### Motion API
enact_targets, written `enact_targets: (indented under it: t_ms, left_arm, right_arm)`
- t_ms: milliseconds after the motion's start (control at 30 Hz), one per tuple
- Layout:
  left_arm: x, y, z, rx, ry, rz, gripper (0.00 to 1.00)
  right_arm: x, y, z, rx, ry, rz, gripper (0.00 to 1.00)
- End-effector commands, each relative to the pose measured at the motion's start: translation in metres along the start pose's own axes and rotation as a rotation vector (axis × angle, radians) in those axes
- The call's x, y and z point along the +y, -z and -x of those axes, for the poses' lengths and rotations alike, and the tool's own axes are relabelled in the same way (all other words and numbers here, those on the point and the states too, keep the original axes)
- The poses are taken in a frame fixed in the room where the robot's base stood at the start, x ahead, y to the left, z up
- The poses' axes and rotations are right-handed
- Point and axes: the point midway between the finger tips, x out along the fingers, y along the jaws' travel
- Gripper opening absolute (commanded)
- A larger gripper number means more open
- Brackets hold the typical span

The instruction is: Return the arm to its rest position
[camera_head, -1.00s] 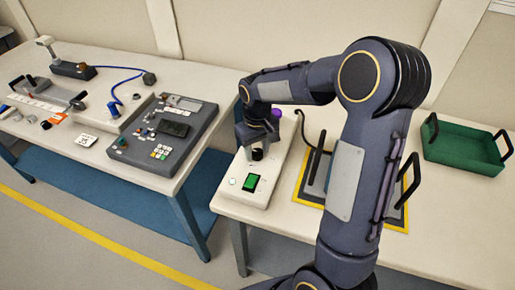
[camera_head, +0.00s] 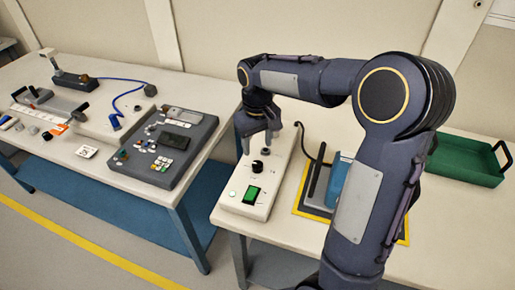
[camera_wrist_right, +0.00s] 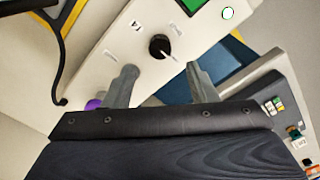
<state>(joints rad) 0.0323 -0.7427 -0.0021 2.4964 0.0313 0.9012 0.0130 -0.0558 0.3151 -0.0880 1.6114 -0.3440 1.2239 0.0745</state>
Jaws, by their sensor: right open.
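My right arm reaches in from the lower right in the head view and bends over the right table. My right gripper (camera_head: 258,144) points down above the white control box (camera_head: 235,208), with its fingers apart and nothing between them. The right wrist view shows the two grey fingers (camera_wrist_right: 162,88) spread, with the box's black knob (camera_wrist_right: 159,46) beyond them. The knob also shows in the head view (camera_head: 257,167), just below the gripper and apart from it. A green button (camera_head: 252,194) is on the same box. My left gripper is not in view.
A yellow-edged mat with a blue block (camera_head: 339,180) lies right of the box, partly hidden by my arm. A green tray (camera_head: 465,162) stands at the far right. The left table holds a grey control panel (camera_head: 165,146) and several small items.

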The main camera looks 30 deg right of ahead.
Motion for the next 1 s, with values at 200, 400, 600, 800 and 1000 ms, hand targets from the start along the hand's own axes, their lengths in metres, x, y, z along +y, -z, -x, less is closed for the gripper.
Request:
enact_targets:
  t_ms: [200, 400, 600, 800, 1000]
  left_arm:
    - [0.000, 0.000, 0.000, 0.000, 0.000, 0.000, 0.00]
    - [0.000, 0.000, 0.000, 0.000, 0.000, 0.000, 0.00]
    - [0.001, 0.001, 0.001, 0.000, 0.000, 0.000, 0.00]
    - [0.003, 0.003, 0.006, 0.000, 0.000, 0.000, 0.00]
    - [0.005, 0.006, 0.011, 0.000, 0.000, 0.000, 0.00]
  right_arm:
    - [0.000, 0.000, 0.001, 0.000, 0.000, 0.001, 0.52]
    - [0.000, 0.000, 0.001, 0.000, 0.000, 0.001, 0.52]
    - [-0.001, -0.011, 0.009, 0.022, 0.022, -0.008, 0.52]
    - [-0.013, -0.076, 0.043, 0.145, 0.136, -0.047, 0.52]
    - [-0.040, -0.155, 0.056, 0.309, 0.262, -0.100, 0.52]
